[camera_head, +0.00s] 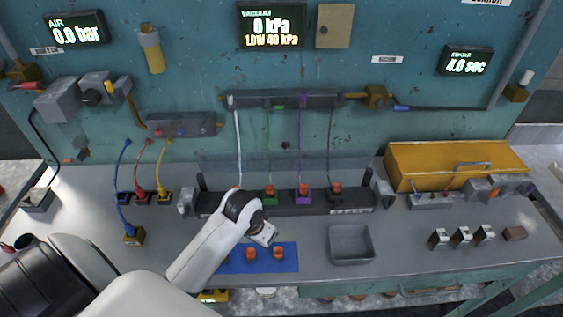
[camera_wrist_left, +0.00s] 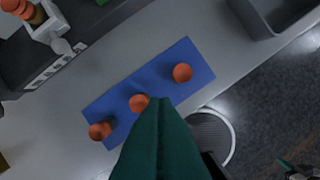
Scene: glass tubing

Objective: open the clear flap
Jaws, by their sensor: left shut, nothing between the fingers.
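A faint see-through panel (camera_head: 290,163), which looks like the clear flap, rises behind the long dark rack (camera_head: 330,198); its exact angle is hard to tell. The rack holds several orange-topped fittings, with thin tubes running up to the bar on the wall. My left gripper (camera_head: 268,238) is in front of the rack, over the blue mat (camera_head: 232,265), apart from the panel. In the left wrist view its dark green fingers (camera_wrist_left: 158,105) are together and empty, above the mat's edge. The panel does not show clearly there.
Three orange suction cups, one of them (camera_wrist_left: 182,72) apart from the others, are on the blue mat. A grey tray (camera_head: 351,258) stands right of it. A yellow box (camera_head: 430,160) and several small metal blocks (camera_head: 461,236) are at right. Blue, red and yellow cables hang at left.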

